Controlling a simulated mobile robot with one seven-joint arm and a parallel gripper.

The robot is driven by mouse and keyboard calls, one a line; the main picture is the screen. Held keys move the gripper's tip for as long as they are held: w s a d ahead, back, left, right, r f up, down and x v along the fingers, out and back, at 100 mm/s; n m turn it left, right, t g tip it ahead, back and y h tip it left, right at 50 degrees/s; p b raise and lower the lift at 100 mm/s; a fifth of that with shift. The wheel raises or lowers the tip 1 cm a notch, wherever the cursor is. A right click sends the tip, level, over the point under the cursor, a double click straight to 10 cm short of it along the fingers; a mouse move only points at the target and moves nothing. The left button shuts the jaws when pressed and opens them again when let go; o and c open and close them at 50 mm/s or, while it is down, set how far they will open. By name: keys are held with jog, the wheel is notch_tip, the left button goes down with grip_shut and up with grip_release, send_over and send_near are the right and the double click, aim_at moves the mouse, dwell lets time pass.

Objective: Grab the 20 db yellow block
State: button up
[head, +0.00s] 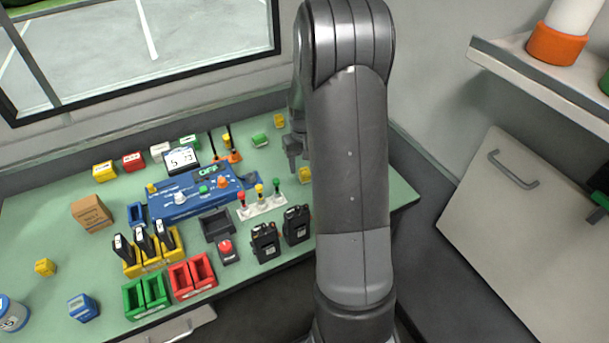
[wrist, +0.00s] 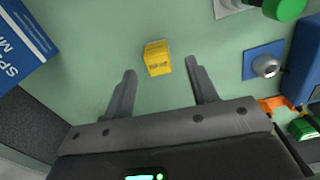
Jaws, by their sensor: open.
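A small yellow block (wrist: 158,58) with dark print lies on the green table in the wrist view. The print is too small to read. My gripper (wrist: 160,73) is open and empty, with the block a little beyond its fingertips and roughly centred between them, not touched. In the head view my gripper (head: 296,150) is partly hidden behind my arm, above the table's right part. A yellow block (head: 304,174) shows just below it, at the edge of my arm, and seems to be the same one.
Other yellow blocks stand at the back (head: 279,120), back left (head: 104,171) and front left (head: 45,267). A white strip with coloured knobs (head: 262,205) and black radios (head: 265,242) are near.

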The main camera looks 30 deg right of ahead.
aim_at(305, 170)
notch_tip(305, 170, down, 4)
jog(key=shift+s+r, duration=0.1)
jog(key=shift+s, duration=0.05)
jog(key=shift+c, duration=0.5)
jog(key=c, duration=1)
jog(key=shift+r, duration=0.15)
